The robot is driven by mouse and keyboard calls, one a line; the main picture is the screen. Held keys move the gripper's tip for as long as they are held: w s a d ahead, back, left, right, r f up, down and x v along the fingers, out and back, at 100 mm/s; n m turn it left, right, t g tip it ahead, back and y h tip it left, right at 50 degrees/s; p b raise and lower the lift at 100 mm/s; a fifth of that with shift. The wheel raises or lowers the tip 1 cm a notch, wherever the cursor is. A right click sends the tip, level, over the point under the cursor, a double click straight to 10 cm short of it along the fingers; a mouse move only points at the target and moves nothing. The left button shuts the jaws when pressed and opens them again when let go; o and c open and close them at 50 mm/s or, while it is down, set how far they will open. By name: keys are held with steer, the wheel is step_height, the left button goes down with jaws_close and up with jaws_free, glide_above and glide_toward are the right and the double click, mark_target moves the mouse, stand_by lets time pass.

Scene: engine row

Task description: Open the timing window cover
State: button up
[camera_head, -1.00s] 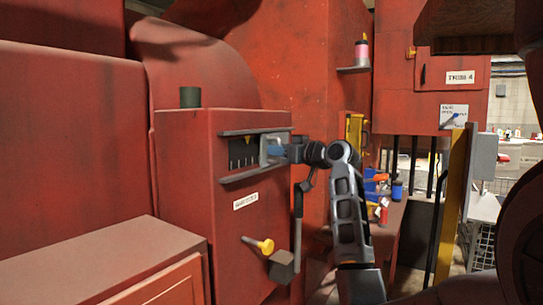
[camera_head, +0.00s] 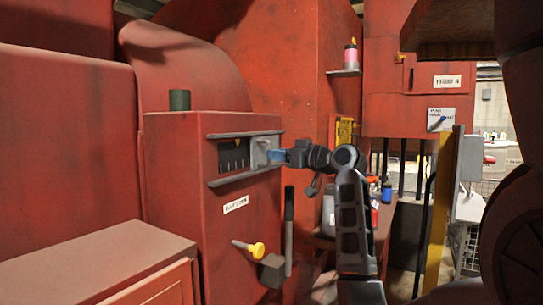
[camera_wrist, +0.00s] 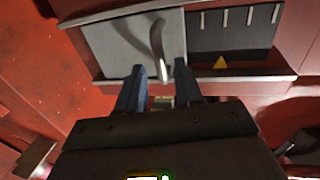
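The timing window cover (camera_head: 259,151) is a grey plate between two rails on the red housing. It sits at the right end of the rails in the head view, with the dark window (camera_head: 233,154) uncovered to its left. In the wrist view the cover (camera_wrist: 103,44) is left of the dark window (camera_wrist: 235,32), which has white marks and a yellow pointer (camera_wrist: 221,62). The cover's curved handle (camera_wrist: 157,40) stands out from it. My gripper (camera_head: 277,156) is at the cover, its fingers apart, with the handle's end between or just beyond the tips (camera_wrist: 161,72).
A lever (camera_head: 289,230) and a yellow knob (camera_head: 257,249) project below the window. A red cabinet (camera_head: 110,270) fills the lower left. A yellow post (camera_head: 438,215) stands at the right.

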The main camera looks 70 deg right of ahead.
steer(key=shift+v, duration=1.8)
